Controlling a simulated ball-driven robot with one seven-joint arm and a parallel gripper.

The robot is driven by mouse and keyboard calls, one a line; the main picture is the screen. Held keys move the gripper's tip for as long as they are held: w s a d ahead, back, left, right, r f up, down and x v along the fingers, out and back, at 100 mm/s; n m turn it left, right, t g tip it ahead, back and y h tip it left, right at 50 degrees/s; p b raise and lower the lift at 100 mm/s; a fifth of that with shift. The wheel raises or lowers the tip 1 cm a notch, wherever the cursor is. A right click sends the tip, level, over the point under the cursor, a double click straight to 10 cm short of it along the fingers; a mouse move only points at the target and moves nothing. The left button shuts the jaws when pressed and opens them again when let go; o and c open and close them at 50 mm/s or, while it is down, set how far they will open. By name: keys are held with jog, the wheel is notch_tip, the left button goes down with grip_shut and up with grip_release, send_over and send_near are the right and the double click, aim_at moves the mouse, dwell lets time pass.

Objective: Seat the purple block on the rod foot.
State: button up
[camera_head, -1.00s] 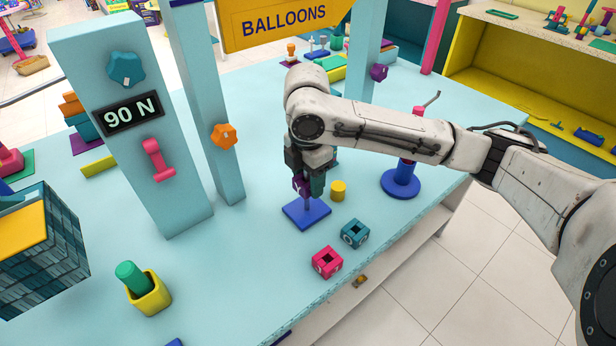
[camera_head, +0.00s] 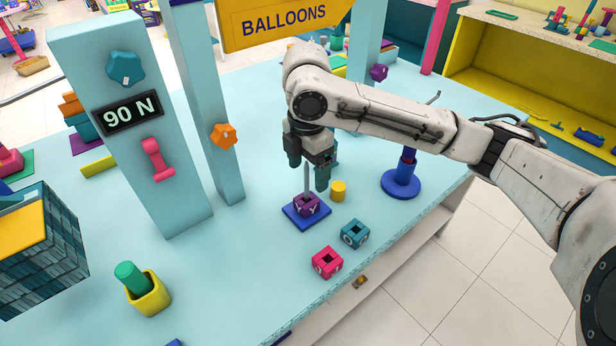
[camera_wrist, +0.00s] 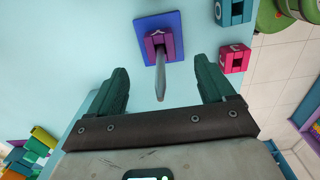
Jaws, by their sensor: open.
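The purple block (camera_head: 306,205) sits low around the rod, down on the blue square foot (camera_head: 292,214). The grey rod (camera_head: 307,177) rises through the block's hole and stands upright. In the wrist view the purple block (camera_wrist: 158,45) shows around the rod (camera_wrist: 160,82), over the blue foot (camera_wrist: 141,25). My gripper (camera_head: 308,177) is open and empty above the block, with its green fingers on either side of the rod's upper part. In the wrist view the gap between the fingers (camera_wrist: 165,82) holds only the rod's tip, apart from both fingers.
A teal block (camera_head: 355,234) and a pink block (camera_head: 327,262) lie to the right of and in front of the foot. A yellow cylinder (camera_head: 338,190) stands close to its right. A blue round stand (camera_head: 401,180) is farther right.

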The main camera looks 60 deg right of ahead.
notch_tip(320, 180, up, 7)
jog(key=shift+r, duration=0.1)
dwell(0.7)
